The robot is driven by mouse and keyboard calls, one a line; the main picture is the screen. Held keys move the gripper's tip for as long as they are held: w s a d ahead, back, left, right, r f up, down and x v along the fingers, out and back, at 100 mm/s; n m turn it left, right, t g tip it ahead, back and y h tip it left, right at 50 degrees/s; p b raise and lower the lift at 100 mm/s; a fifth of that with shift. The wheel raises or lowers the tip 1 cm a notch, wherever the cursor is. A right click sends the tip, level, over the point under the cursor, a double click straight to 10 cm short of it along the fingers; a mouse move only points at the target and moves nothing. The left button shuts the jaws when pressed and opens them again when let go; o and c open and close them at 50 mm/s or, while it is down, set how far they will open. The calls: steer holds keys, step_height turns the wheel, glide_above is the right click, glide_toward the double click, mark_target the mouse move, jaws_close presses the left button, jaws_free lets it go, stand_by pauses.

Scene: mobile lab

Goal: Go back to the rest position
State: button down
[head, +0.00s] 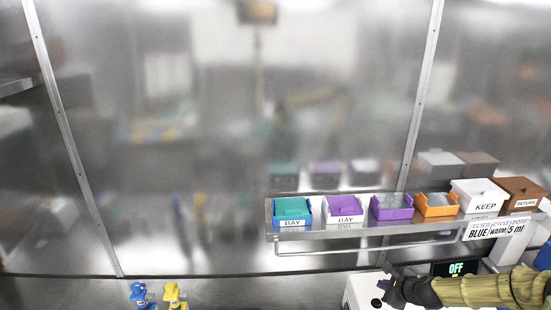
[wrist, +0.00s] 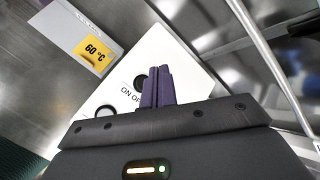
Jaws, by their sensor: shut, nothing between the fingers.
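My gripper (wrist: 158,88) is shut and empty in the wrist view, its purple-grey fingers together in front of a white device panel (wrist: 125,70) marked "ON OFF". A dark round knob shows on the panel beside the fingertips; I cannot tell whether they touch it. My arm reaches in from the right edge.
A metal shelf (head: 400,225) above the device holds several colored bins, a white "KEEP" box (head: 478,195) and a brown "RETURN" box (head: 522,192). Blue (head: 140,295) and yellow (head: 174,296) objects stand on the counter at the lower left. A "60 °C" label (wrist: 94,50) sits on a grey block.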

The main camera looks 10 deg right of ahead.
steer(key=s+a+n+g+b, duration=0.4)
steer(key=a+n, duration=0.7)
steer(key=a, duration=0.3)
steer(key=s+a+r+n+g+b, duration=0.1)
steer(key=s+a+r+n+b, duration=0.2)
steer(key=s+a+n, duration=0.3)
steer(key=s+a+r+n+g+h+b, duration=0.1)
steer(key=s+a+r+n+b, duration=0.2)
steer(key=s+a+n, duration=0.2)
steer(key=s+n, duration=0.2)
steer(key=s, duration=0.1)
steer(key=shift+a+n, duration=0.35)
steer(key=shift+n, duration=0.05)
